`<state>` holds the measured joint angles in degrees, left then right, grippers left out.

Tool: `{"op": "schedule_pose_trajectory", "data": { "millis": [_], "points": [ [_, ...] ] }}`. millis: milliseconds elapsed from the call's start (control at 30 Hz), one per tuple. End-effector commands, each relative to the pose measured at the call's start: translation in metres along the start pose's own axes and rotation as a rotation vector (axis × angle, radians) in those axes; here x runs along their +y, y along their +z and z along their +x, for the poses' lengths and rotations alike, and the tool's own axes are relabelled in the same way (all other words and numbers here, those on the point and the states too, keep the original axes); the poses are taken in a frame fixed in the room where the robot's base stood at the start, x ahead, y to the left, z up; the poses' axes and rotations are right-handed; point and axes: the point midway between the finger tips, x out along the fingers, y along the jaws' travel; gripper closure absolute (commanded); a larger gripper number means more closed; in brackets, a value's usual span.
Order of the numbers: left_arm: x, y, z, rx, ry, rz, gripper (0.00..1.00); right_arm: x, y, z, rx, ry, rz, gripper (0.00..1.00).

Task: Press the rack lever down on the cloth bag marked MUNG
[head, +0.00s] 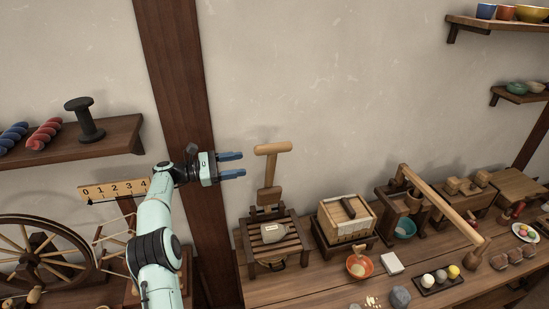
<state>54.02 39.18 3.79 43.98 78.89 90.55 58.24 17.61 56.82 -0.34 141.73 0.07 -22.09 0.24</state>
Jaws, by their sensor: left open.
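A wooden rack (262,252) with a slatted top stands on the workbench. A small pale cloth bag (273,233) lies on its slats; its marking is too small to read. The rack lever (270,166), with a T-shaped wooden handle at its top, stands upright behind the bag, raised clear of it. My left gripper (236,164) is open and empty. In the picture its blue fingers point right towards the lever, left of the handle and a little below it. They appear apart from the lever. My right gripper is out of view.
Right of the rack stand a wooden box (346,218) and a press with a long slanting beam (442,205). An orange bowl (359,267) and a white block (391,263) are in front. A wooden post (176,90), a number strip (115,189) and a spinning wheel (45,255) are at left.

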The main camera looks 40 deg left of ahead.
Motion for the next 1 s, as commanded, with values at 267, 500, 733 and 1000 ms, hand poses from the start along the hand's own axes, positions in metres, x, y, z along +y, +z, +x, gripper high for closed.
{"op": "schedule_pose_trajectory", "data": {
  "millis": [267, 500, 733, 1000],
  "points": [
    [-0.001, -0.001, 0.062, -0.001, -0.004, 0.000, 0.45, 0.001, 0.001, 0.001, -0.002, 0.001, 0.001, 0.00],
    [0.000, 0.000, 0.100, 0.001, -0.001, 0.001, 0.45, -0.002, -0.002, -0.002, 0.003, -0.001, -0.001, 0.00],
    [0.000, -0.001, 0.113, 0.002, 0.001, 0.000, 0.45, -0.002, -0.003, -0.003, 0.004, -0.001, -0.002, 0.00],
    [0.000, -0.002, 0.113, 0.003, 0.001, 0.000, 0.54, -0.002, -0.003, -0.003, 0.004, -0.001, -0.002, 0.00]
  ]
}}
